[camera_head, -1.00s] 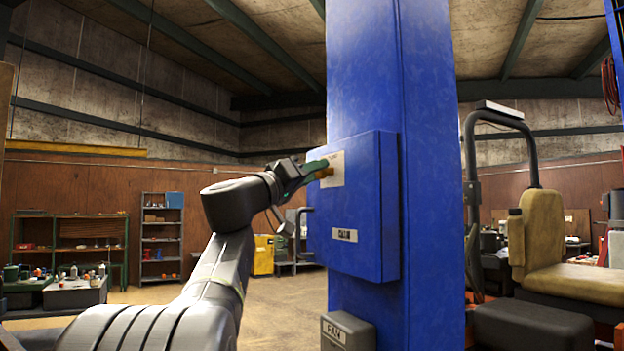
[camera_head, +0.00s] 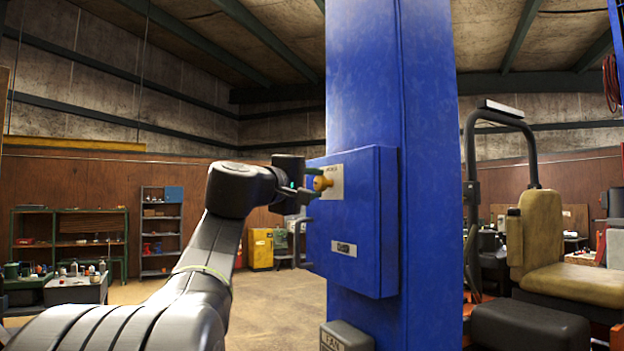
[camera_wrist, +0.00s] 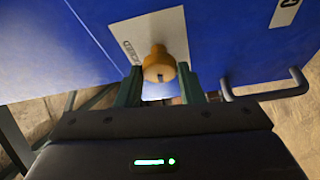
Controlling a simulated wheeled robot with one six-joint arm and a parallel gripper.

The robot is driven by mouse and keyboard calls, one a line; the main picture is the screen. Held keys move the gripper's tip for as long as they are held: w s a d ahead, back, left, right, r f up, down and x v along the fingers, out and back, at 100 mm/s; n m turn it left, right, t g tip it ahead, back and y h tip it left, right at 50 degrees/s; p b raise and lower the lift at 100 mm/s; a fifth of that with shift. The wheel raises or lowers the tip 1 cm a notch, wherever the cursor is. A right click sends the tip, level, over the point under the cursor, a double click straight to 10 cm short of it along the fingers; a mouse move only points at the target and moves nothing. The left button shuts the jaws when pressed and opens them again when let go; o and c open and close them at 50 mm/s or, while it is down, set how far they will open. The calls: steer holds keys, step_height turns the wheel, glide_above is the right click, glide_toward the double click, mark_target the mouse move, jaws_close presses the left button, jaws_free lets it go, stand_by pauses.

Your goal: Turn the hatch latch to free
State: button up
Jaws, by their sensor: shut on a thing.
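The hatch latch is a yellow-orange knob (camera_head: 322,183) on a pale label plate (camera_head: 335,172) on the front of a blue box (camera_head: 345,220). In the wrist view the knob (camera_wrist: 158,66) has a dark slot mark and sits between my green fingers. My gripper (camera_head: 310,185) comes at it from the left, and it also shows in the wrist view (camera_wrist: 160,88). It is shut on the knob. The fingertips partly overlap the knob's base. The lettering on the label is too small to read surely.
The box is mounted on a tall blue column (camera_head: 400,70). A second small plate (camera_head: 343,248) is lower on the box, and a bar handle (camera_wrist: 265,92) shows in the wrist view. A grey box (camera_head: 346,336) is below. Open floor lies behind left.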

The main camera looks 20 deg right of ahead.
steer(key=shift+n+y, duration=0.4)
steer(key=shift+n, duration=0.4)
steer(key=o, duration=1)
steer(key=shift+c, duration=0.2)
steer(key=b+v, duration=0.4)
steer(key=v, duration=0.9)
steer(key=shift+a, duration=0.45)
steer(key=shift+d+r, duration=0.1)
steer(key=shift+r, duration=0.1)
